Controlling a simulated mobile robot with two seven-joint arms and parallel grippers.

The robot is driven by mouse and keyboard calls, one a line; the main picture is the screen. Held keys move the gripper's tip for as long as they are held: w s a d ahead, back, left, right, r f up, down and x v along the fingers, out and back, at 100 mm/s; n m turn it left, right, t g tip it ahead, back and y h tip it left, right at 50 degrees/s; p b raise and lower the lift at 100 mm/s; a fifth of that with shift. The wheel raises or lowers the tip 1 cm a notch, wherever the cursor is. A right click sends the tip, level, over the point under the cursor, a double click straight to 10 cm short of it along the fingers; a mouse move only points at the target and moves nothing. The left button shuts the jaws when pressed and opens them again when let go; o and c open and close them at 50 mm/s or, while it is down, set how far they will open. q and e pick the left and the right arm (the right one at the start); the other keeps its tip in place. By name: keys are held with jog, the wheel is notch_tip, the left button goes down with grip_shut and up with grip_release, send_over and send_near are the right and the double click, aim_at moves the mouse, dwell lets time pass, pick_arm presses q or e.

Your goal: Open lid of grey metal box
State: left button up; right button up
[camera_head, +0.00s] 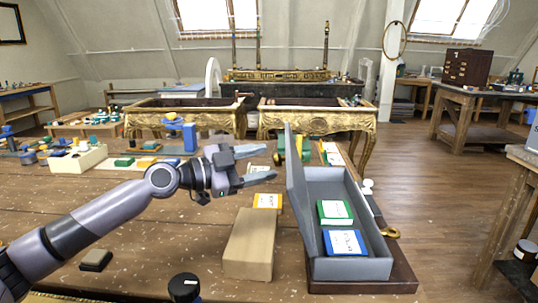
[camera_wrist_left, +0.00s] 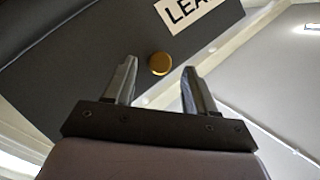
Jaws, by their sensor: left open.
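The grey metal box (camera_head: 373,268) sits on a dark wooden base on the table in the head view. Its lid (camera_head: 296,185) stands up along the left side, so the box is open. A green packet (camera_head: 334,212) and a blue packet (camera_head: 344,243) lie inside. My left gripper (camera_head: 271,164) is open and empty, just left of the lid's upper part. In the left wrist view, a dark grey panel (camera_wrist_left: 90,55) with a lettered label and a round gold knob (camera_wrist_left: 160,64) show beyond the open fingers. My right gripper is not in view.
A tan block (camera_head: 250,245) stands left of the box, with a yellow labelled packet (camera_head: 267,201) behind it. A small dark block (camera_head: 96,260) lies at the left front. A cream bin (camera_head: 78,160) stands farther back. A brass piece (camera_head: 390,232) is beside the box's right side.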

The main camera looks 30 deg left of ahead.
pick_arm(q)
jog(key=shift+p+x, duration=0.7)
jog(key=shift+x, duration=0.55)
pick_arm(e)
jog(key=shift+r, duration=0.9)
